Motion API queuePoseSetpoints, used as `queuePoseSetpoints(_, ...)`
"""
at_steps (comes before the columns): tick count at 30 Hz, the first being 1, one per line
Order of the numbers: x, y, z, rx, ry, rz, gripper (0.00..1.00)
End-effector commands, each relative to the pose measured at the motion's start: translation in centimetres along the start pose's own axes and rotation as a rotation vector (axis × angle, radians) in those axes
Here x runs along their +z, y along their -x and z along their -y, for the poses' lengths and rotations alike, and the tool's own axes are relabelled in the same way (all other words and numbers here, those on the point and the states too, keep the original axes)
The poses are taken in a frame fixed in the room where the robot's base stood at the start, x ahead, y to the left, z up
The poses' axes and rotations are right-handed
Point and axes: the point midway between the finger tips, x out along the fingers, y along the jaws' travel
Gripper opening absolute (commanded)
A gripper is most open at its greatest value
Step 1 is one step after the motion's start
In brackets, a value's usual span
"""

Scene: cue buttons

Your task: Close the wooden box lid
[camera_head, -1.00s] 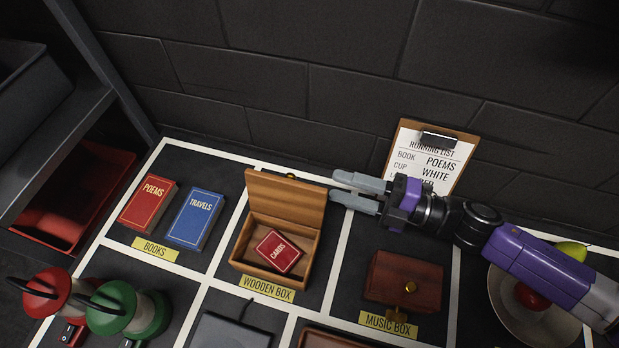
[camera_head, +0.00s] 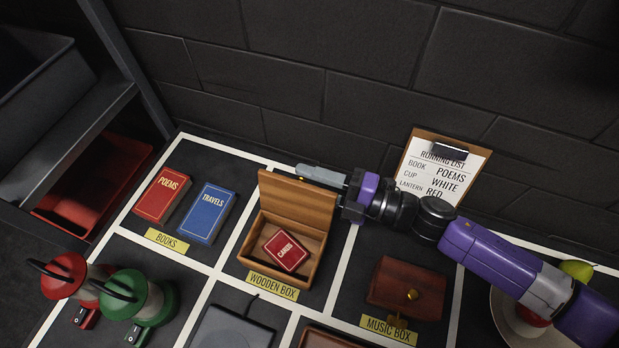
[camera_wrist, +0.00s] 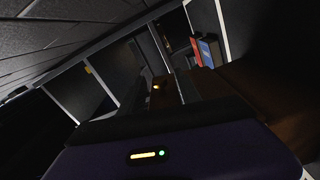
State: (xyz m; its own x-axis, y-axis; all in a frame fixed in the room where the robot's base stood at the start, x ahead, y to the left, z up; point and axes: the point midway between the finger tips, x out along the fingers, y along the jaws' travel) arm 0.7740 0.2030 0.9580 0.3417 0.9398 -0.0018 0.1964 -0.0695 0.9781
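The wooden box (camera_head: 278,270) stands open on its labelled square. Its lid (camera_head: 296,200) is raised at the back and leans slightly. A red cards box (camera_head: 286,251) lies inside. My gripper (camera_head: 318,175) is at the lid's top edge, reaching in from the right. In the head view its fingers overlap, and contact with the lid cannot be told. The wrist view shows a gap between the dark fingers (camera_wrist: 160,92), with a small yellow knob (camera_wrist: 156,87) beyond it. The brown lid seems to fill the right side there.
A brown music box (camera_head: 407,288) stands to the right, below my arm. Red and blue books (camera_head: 207,213) lie to the left. A clipboard (camera_head: 440,168) leans on the dark wall behind. Red and green lanterns (camera_head: 137,300) stand at lower left. A fruit plate (camera_head: 505,318) is at right.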

Motion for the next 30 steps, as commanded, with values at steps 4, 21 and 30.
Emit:
queuePoseSetpoints(4, -0.01, 0.01, 0.01, 0.000, 0.000, 0.000, 0.30)
queuePoseSetpoints(21, -0.05, 0.03, 0.09, -0.001, -0.001, -0.001, 0.00)
queuePoseSetpoints(30, -0.06, 0.04, 0.15, -0.002, -0.001, -0.001, 0.00)
